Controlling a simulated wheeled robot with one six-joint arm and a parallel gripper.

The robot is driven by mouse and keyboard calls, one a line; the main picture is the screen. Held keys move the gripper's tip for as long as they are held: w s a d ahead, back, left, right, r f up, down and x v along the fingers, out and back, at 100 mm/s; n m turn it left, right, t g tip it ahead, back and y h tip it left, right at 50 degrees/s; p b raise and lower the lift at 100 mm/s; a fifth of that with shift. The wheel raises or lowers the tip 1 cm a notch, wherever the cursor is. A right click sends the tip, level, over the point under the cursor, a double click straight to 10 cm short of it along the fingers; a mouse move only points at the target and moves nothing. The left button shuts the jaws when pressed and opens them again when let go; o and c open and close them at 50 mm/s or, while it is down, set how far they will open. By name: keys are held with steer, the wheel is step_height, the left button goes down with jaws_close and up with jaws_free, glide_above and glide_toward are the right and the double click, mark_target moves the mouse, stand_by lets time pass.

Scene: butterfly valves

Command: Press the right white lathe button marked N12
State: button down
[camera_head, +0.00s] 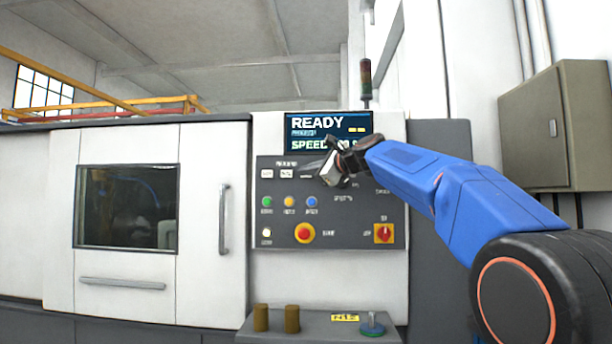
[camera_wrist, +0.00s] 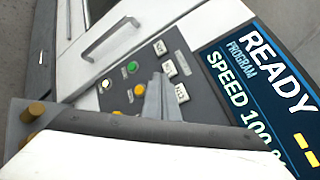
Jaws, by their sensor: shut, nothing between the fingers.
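The lathe's grey control panel (camera_head: 345,205) has a row of white buttons at its upper left. The left button (camera_head: 267,173) and the middle button (camera_head: 286,173) show clearly in the head view. The right white button (camera_wrist: 181,92) shows in the wrist view, close beside my fingers; in the head view my gripper largely covers its place. My gripper (camera_head: 318,169) is shut and empty, in front of the upper panel. In the wrist view its fingertips (camera_wrist: 158,80) appear over the panel beside the white buttons; contact cannot be told. The button marks are too small to read surely.
The screen (camera_head: 328,132) reads READY above the panel. Coloured buttons and a red stop knob (camera_head: 305,233) are below the white row. A ledge underneath bears two brown cylinders (camera_head: 292,319), a yellow N12 tag (camera_head: 345,318) and a green-based piece (camera_head: 371,329).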

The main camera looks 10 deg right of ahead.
steer(key=w+d, duration=0.2)
steer(key=w, duration=0.4)
steer(key=shift+w, duration=0.4)
steer(key=shift+w+d, duration=0.15)
stand_by(1.8)
steer(key=shift+w, duration=0.2)
steer(key=shift+w+d, duration=0.2)
steer(key=shift+w, duration=0.25)
stand_by(0.8)
steer(key=shift+s, duration=0.15)
steer(key=shift+s+a, duration=0.3)
steer(key=shift+s, duration=0.4)
steer(key=shift+s+a, duration=0.25)
steer(key=shift+s, duration=0.55)
steer(key=shift+s+a, duration=0.25)
steer(key=shift+s, duration=0.5)
steer(key=shift+s+a, duration=0.25)
steer(key=shift+s, duration=0.55)
